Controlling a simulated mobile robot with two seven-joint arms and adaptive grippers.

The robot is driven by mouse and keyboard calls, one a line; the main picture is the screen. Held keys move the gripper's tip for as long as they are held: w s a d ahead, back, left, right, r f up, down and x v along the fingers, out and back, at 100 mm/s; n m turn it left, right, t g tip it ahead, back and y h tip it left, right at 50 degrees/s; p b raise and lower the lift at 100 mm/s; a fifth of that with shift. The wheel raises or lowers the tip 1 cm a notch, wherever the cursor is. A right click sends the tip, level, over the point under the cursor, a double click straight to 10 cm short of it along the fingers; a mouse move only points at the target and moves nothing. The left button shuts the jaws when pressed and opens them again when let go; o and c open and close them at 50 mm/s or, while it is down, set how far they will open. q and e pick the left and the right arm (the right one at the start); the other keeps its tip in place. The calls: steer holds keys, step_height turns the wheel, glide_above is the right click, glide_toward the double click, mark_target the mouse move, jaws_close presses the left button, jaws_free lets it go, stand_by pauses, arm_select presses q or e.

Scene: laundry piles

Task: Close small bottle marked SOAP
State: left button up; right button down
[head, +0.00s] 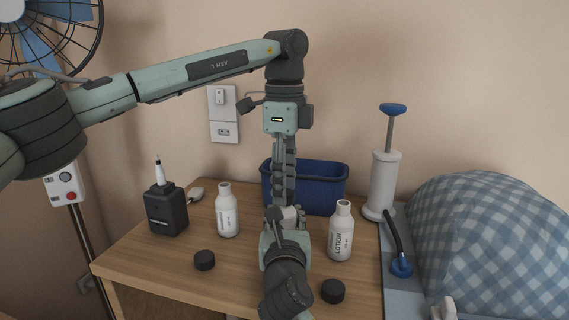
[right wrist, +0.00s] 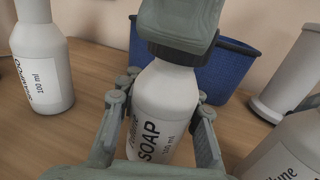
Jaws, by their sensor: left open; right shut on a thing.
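The small white SOAP bottle (right wrist: 165,102) stands upright in the right wrist view, its label facing me. My right gripper (right wrist: 160,120) is shut on its body, one finger on each side; in the head view this gripper (head: 286,222) hides most of the bottle (head: 291,212). A dark cap (right wrist: 178,53) sits at the bottle's top, partly hidden by my left gripper (right wrist: 182,22). The left gripper comes down from above in the head view (head: 283,195), open and over the bottle. Whether the cap is fully seated cannot be told.
An uncapped white bottle (head: 227,212) stands left, an uncapped LOTION bottle (head: 341,232) right. Black caps lie on the wooden table front left (head: 204,260) and front right (head: 333,291). A blue bin (head: 325,187) is behind, a black box (head: 166,210) far left, a white pump (head: 383,180) right.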

arm_select(q)
steer(key=shift+f, duration=0.45)
